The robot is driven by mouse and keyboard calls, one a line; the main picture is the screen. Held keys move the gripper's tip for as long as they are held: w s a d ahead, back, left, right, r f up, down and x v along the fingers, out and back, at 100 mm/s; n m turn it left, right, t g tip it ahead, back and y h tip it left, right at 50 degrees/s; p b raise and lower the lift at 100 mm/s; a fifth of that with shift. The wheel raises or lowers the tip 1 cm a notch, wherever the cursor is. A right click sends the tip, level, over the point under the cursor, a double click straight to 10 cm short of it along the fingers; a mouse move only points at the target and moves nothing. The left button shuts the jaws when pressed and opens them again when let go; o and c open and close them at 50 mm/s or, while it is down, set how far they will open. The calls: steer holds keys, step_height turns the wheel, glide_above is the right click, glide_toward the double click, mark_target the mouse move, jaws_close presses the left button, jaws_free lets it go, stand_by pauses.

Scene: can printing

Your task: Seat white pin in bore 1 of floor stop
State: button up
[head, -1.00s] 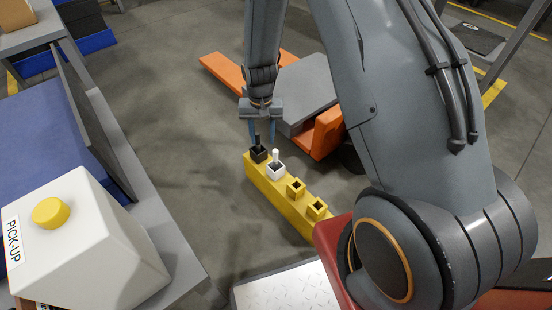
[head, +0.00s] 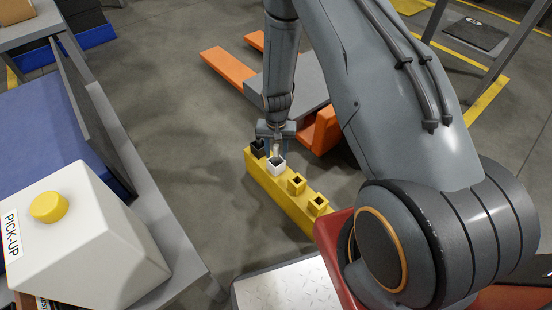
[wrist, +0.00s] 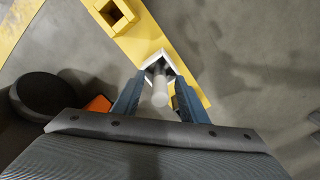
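The floor stop (head: 262,183) is a long yellow beam on the floor with a row of square sockets. A black socket (head: 258,148) is at its far end, then a white socket (head: 277,166), then two empty yellow sockets (head: 297,185) and (head: 318,205). The white pin (wrist: 160,92) stands upright in the white socket, which also shows in the wrist view (wrist: 146,62). My gripper (head: 275,153) is above it, fingers down. In the wrist view its blue fingers stand apart on either side of the pin, with gaps visible. The black pin is hidden behind my gripper.
An orange pallet jack (head: 225,70) with a grey body stands behind the floor stop. A table with a white PICK-UP box (head: 90,240) is at the left. A light tread plate (head: 290,288) lies in front. Open floor lies left of the beam.

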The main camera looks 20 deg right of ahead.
steer(key=shift+f, duration=0.3)
jaws_close()
steer(key=shift+r, duration=0.15)
